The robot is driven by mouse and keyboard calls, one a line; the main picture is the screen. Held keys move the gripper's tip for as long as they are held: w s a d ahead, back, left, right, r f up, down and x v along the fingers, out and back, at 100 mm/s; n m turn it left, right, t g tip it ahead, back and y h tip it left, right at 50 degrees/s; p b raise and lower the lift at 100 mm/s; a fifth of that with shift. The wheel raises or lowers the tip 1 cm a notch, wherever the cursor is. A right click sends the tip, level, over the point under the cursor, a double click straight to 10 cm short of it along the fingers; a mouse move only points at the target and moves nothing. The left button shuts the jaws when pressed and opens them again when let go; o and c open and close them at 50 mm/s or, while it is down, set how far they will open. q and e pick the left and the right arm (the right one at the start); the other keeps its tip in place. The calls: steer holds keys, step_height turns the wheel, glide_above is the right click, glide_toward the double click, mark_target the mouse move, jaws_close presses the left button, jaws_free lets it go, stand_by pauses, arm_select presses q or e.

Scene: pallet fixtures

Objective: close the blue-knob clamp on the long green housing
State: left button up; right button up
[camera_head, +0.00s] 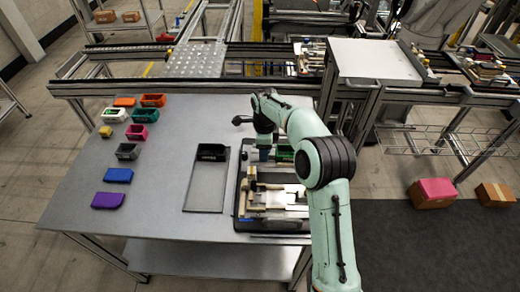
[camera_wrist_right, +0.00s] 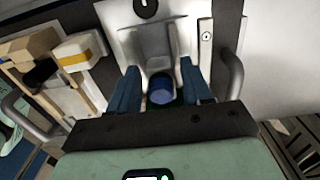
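My right gripper (camera_head: 265,154) points down at the black fixture pallet (camera_head: 239,205) on the grey table. In the right wrist view its two dark blue fingers (camera_wrist_right: 161,85) are apart, one on each side of the blue knob (camera_wrist_right: 161,89), with a gap to it on both sides. The knob stands in a pale clamp frame (camera_wrist_right: 158,62). A green housing (camera_head: 284,153) shows in the head view beside the gripper, partly hidden by my right arm. Whether the clamp is open or closed cannot be told. My left gripper is not in view.
Several coloured bins, blocks and housings stand on the left of the table. Pale and yellow-banded blocks (camera_wrist_right: 80,52) sit near the fingers. A pallet handle (camera_wrist_right: 232,75) stands right of them.

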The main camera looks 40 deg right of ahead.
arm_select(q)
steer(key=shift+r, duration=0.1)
arm_select(e)
steer(key=shift+r, duration=0.15)
steer(key=shift+r+p, duration=1.25)
steer(key=shift+r, duration=1.1)
steer(key=shift+r+p, duration=0.7)
steer(key=shift+r, duration=0.85)
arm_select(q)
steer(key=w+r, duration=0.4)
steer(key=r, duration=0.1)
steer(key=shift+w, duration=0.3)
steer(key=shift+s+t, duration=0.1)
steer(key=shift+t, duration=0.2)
